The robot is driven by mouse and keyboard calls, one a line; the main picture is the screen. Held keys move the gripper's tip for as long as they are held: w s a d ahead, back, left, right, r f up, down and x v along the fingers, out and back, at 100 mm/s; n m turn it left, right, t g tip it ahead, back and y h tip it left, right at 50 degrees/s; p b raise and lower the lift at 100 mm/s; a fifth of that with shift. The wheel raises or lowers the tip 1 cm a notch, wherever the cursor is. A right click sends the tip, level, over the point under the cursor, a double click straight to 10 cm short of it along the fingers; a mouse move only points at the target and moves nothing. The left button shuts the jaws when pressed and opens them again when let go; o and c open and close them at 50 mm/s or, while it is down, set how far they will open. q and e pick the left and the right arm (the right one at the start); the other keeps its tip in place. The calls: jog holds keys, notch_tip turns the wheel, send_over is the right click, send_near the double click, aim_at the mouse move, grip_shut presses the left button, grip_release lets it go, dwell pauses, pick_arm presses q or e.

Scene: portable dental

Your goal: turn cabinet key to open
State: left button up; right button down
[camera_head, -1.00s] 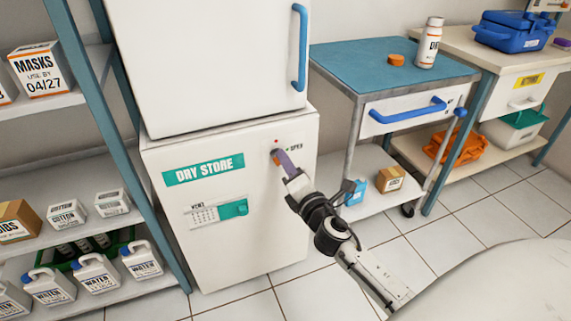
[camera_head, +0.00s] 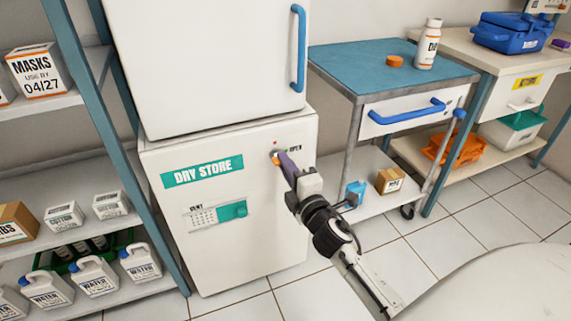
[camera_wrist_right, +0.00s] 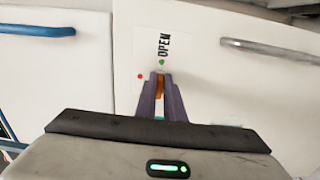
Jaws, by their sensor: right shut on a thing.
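The white DRY STORE cabinet (camera_head: 233,240) stands in the middle of the head view. My right gripper (camera_head: 283,158) is at the lock near its upper right corner. Its purple fingers are shut on the orange cabinet key (camera_wrist_right: 159,86), which shows between the fingertips in the right wrist view. A green dot (camera_wrist_right: 162,62) beside the word OPEN lies just past the key, and a red dot (camera_wrist_right: 140,77) lies to its left. The word OPEN appears sideways in this view. The fingers hide most of the key and lock. My left gripper is out of view.
A white upper unit with a blue handle (camera_head: 298,48) stands on the cabinet. A blue-topped cart (camera_head: 380,66) with a blue-handled drawer is close on the right. A shelf rack with a blue post (camera_head: 95,75) is at left. Tiled floor lies in front.

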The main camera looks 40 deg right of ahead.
jog(key=c, duration=1.9)
grip_release()
jog(key=shift+o, duration=0.2)
jog(key=shift+s, duration=0.1)
jog(key=v, duration=1)
